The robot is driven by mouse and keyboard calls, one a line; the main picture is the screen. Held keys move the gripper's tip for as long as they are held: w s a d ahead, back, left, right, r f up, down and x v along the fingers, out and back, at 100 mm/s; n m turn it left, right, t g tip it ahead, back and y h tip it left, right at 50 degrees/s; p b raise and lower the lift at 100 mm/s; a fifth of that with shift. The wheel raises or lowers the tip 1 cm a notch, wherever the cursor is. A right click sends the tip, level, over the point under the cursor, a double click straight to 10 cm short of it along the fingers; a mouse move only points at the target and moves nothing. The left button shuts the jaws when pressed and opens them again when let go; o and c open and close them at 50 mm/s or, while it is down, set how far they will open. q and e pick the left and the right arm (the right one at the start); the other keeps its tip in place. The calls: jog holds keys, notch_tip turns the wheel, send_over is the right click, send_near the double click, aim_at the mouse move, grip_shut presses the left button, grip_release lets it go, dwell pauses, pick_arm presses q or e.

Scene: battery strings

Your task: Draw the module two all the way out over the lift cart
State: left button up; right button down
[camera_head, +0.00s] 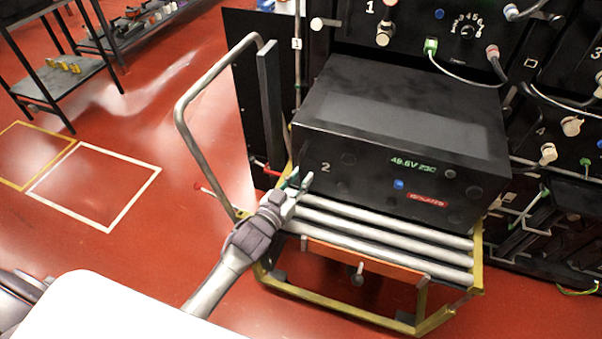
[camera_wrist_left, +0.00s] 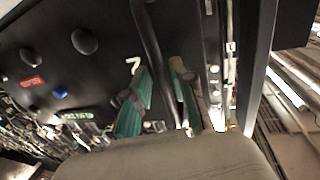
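Module two (camera_head: 400,140) is a black box marked "2", with a green display and a red label on its front. It lies over the rollers of the lift cart (camera_head: 380,238); its back end is close to the rack, and I cannot tell whether it is clear of it. My left gripper (camera_head: 297,184) is at the module's left front corner. In the left wrist view, the green-padded fingers of my left gripper (camera_wrist_left: 160,100) stand apart on either side of a dark bar or edge (camera_wrist_left: 150,45), with a gap showing. The module's front (camera_wrist_left: 60,60) fills the left there. My right gripper is out of view.
The rack (camera_head: 560,70) with other modules and cables stands behind and to the right. The cart's bent grey push handle (camera_head: 183,110) rises left of my left gripper. A black shelf (camera_head: 65,85) stands far left. Red floor with taped outlines (camera_head: 95,187) is clear.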

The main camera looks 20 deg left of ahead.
pick_arm(q)
jog(key=shift+o, duration=0.4)
jog(key=shift+r, duration=0.25)
jog(key=v, duration=1.2)
jog(key=s+a+f+g+y, duration=0.1)
jog(key=s+f+g, duration=0.3)
jog(key=f, duration=1)
jog(key=s+a+f+g+y, duration=0.25)
jog(key=s+f, duration=0.25)
jog(key=f, duration=0.9)
jog(key=s+f+g, duration=0.5)
jog(key=s+f, duration=0.4)
jog(key=s, duration=0.4)
jog(key=s+f+g, duration=0.5)
jog(key=s+f, duration=0.4)
jog(key=s, duration=0.5)
jog(key=shift+s, duration=0.3)
